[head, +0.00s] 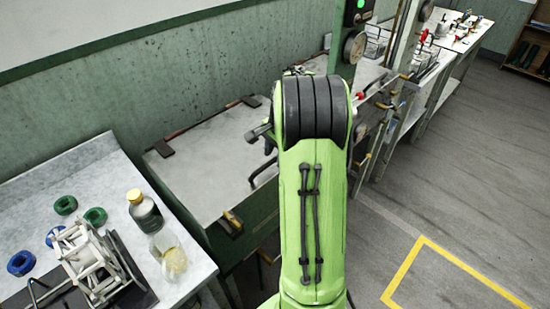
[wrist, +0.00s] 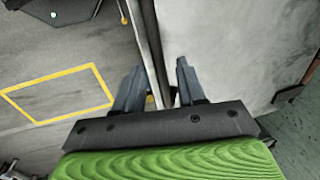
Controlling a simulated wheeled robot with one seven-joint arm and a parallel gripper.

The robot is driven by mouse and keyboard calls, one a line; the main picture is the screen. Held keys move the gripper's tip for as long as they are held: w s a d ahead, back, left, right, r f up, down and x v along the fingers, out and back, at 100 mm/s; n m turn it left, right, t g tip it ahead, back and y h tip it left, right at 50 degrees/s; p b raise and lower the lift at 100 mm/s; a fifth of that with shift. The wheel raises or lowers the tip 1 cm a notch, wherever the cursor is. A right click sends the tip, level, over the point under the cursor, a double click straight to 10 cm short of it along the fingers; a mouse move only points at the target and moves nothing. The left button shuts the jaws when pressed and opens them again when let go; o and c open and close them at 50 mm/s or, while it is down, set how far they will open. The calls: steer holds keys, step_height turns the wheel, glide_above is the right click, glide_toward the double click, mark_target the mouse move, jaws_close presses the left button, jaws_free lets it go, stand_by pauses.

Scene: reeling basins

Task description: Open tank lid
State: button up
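The tank lid (head: 208,160) is a flat, worn grey plate lying closed on the green tank (head: 255,218), left of my arm in the head view. Dark hinge pieces sit at its back edge. A black bar handle (head: 264,172) stands at its front edge, partly behind my arm. In the wrist view the pale lid (wrist: 235,45) fills the upper right. My gripper (wrist: 157,82) is open, with its two grey fingers apart. The lid's front edge runs up the picture between them. No grip on the handle shows, and the handle is not clear there.
A left bench (head: 95,165) holds a winding reel (head: 88,262), green and blue rings, a dark yellow-capped bottle (head: 145,212) and a clear jar (head: 168,256). A post with a gauge (head: 354,47) stands behind my arm. The floor (head: 450,190) at right is open, marked with yellow tape.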

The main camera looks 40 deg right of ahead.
steer(key=shift+f, duration=0.35)
steer(key=shift+c, duration=0.2)
jaws_close()
steer(key=shift+w+r, duration=0.1)
steer(key=shift+r, duration=0.05)
